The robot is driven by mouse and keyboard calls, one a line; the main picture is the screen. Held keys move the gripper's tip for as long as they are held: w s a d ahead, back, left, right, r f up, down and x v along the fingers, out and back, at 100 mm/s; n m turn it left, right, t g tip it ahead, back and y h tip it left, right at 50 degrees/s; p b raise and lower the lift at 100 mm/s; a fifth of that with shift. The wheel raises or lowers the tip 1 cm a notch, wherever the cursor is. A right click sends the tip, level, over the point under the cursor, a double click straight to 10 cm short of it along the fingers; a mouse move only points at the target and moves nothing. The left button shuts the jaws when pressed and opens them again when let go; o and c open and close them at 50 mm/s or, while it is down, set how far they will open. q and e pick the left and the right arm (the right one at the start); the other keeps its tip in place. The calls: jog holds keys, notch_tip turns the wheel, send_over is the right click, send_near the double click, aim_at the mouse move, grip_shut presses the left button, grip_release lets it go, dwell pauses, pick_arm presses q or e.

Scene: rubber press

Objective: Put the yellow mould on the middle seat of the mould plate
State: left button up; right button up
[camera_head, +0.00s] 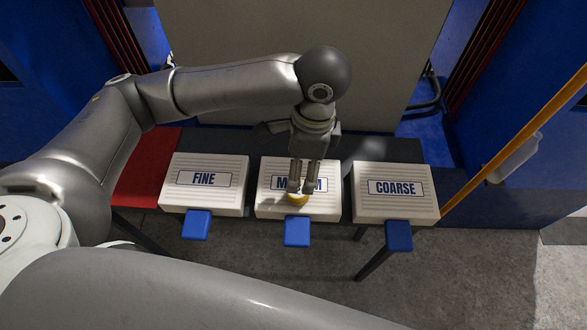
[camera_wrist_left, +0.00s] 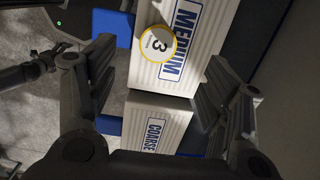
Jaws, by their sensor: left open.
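A round white disc with a yellow rim and the number 3 (camera_wrist_left: 157,43), seemingly the yellow mould, appears on the lid of the MEDIUM box in the left wrist view. In the head view its yellow edge (camera_head: 298,200) shows at the front of that box, partly hidden by my fingers. My left gripper (camera_head: 302,188) points down just above it, fingers apart. In the left wrist view the open fingers (camera_wrist_left: 160,62) stand either side, with visible gaps to the disc. I cannot make out the mould plate or its seats.
White ribbed boxes marked FINE (camera_head: 205,202), MEDIUM (camera_head: 270,208) and COARSE (camera_head: 395,208) stand in a row on a dark table, each with a blue tab in front. A red surface (camera_head: 145,180) lies left. A yellow bar (camera_head: 520,130) slants up at the right.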

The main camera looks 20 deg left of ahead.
aim_at(299, 190)
pick_arm(q)
jog(key=shift+s+a+f, duration=0.1)
jog(key=shift+a, duration=0.05)
jog(key=f, duration=0.4)
jog(key=shift+s+f, duration=0.2)
jog(key=shift+s, duration=0.05)
jog(key=shift+w+f+p, duration=0.15)
jog(key=shift+f+p, duration=0.3)
jog(key=shift+f, duration=0.2)
notch_tip(299, 190, down, 4)
jog(key=shift+w+r+p, duration=0.1)
jog(key=shift+r+p, duration=0.1)
jog(key=shift+p, duration=0.25)
jog(key=shift+f, duration=0.3)
jog(key=shift+a+f, duration=0.1)
jog(key=shift+f, duration=0.05)
jog(key=c, duration=1.4)
pick_arm(e)
jog(key=shift+s+d+r, duration=0.1)
jog(key=shift+d+r, duration=0.15)
jog(key=shift+r, duration=0.2)
jog(key=shift+s+d+r, duration=0.1)
jog(key=shift+d+r, duration=0.15)
jog(key=shift+r, duration=0.2)
